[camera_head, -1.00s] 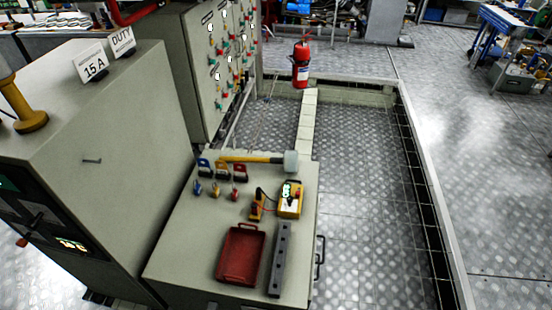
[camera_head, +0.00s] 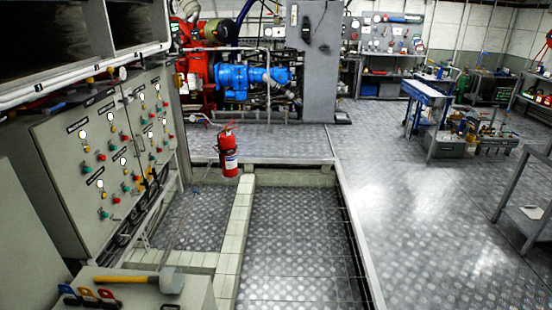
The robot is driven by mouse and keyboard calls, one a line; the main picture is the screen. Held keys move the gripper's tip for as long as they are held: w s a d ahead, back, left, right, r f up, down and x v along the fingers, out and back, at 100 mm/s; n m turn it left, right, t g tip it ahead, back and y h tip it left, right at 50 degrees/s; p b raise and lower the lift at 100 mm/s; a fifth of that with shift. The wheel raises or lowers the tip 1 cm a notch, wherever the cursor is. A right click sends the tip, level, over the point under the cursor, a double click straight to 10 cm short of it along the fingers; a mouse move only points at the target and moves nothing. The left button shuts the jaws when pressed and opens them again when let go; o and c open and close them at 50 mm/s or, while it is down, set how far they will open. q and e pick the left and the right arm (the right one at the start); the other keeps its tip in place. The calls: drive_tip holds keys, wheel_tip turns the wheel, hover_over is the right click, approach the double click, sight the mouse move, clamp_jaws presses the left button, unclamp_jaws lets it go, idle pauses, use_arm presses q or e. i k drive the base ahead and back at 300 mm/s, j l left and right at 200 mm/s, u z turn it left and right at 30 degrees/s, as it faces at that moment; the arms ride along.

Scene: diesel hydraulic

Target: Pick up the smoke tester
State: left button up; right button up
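No item in view is clearly recognisable as the smoke tester. A yellow-handled tool (camera_head: 135,279) with a pale grey rounded head lies on the low grey cabinet (camera_head: 197,294) at the bottom left. I cannot tell whether it is the smoke tester. Neither of my grippers is in view.
A red fire extinguisher (camera_head: 228,152) stands beyond the recessed, tiled floor area. A grey switch panel (camera_head: 105,155) rises at left. A blue and red engine (camera_head: 235,78) is at the back. Blue-framed benches (camera_head: 425,92) stand to the right. The right floor is mostly open.

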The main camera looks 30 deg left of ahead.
sight(170, 281)
drive_tip(key=i+l, duration=0.15)
drive_tip(key=i, duration=0.35)
drive_tip(key=i+l+u, duration=0.1)
drive_tip(key=i, duration=0.4)
drive_tip(key=i+j+u, duration=0.1)
drive_tip(key=i+u, duration=0.6)
drive_tip(key=u, duration=0.25)
drive_tip(key=i+l+u, duration=0.1)
drive_tip(key=i+u, duration=0.35)
drive_tip(key=i+l+u, duration=0.2)
drive_tip(key=u, duration=0.25)
